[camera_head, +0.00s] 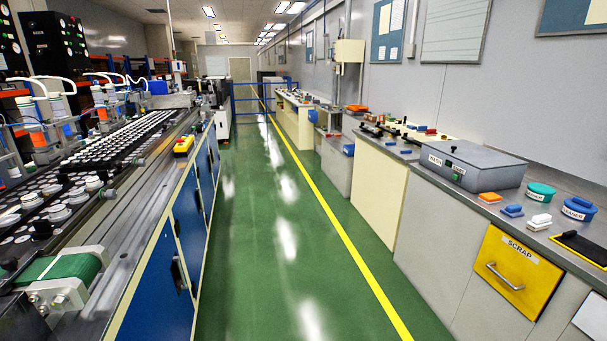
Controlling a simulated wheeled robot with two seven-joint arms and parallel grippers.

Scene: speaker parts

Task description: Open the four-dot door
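Neither of my grippers shows in the head view. Blue cabinet doors line the front of the machine bench at left. The nearest large blue door (150,300) has a dark handle (178,272) and looks shut. Another blue door (188,218) with a dark handle stands beyond it, also seemingly shut. I see these doors at a steep angle and cannot make out dots on any of them.
A green floor aisle (265,260) with a yellow line runs clear between the bench and the right-hand counter (440,180). A grey box (475,163), teal tub (540,194), blue tub (579,208) and small blocks sit on that counter. The conveyor bench holds several white parts.

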